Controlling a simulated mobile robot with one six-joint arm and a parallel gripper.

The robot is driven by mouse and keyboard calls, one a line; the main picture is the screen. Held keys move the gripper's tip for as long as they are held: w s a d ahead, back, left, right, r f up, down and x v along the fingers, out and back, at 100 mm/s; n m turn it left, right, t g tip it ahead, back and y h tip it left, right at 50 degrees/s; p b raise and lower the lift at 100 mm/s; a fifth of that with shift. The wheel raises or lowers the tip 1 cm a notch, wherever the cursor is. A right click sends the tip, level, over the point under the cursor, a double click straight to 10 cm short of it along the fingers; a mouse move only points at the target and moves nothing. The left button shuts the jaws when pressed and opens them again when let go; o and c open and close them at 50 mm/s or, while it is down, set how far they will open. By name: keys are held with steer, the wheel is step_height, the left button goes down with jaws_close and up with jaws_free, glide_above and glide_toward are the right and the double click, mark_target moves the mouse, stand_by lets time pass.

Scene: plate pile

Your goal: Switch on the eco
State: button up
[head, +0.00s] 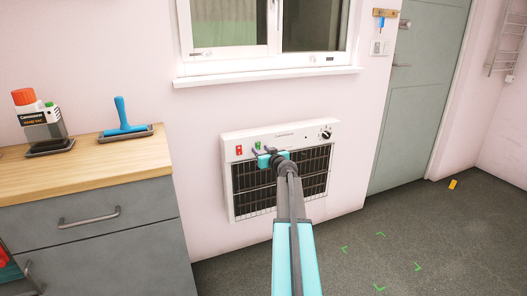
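A white wall heater (230,178) with a dark grille hangs below the window. Its top panel carries a red switch (239,149), a green switch (257,144) and a round dark knob (326,134). No readable label marks which one is the eco. My gripper (262,150) is in front of the panel's left half, just below the green switch. Its two dark fingertips stand apart with nothing held between them. I cannot tell whether they touch the panel. My arm hides part of the grille.
A grey cabinet with a wooden top (90,168) stands at the left, holding a bottle (40,120) and a blue-handled tool (124,118). A windowsill (270,77) juts out above the heater. A grey-green door (415,95) is at the right. The floor there is mostly clear.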

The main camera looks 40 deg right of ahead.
steer(key=v, duration=1.3)
steer(key=shift+s, duration=0.4)
stand_by(0.5)
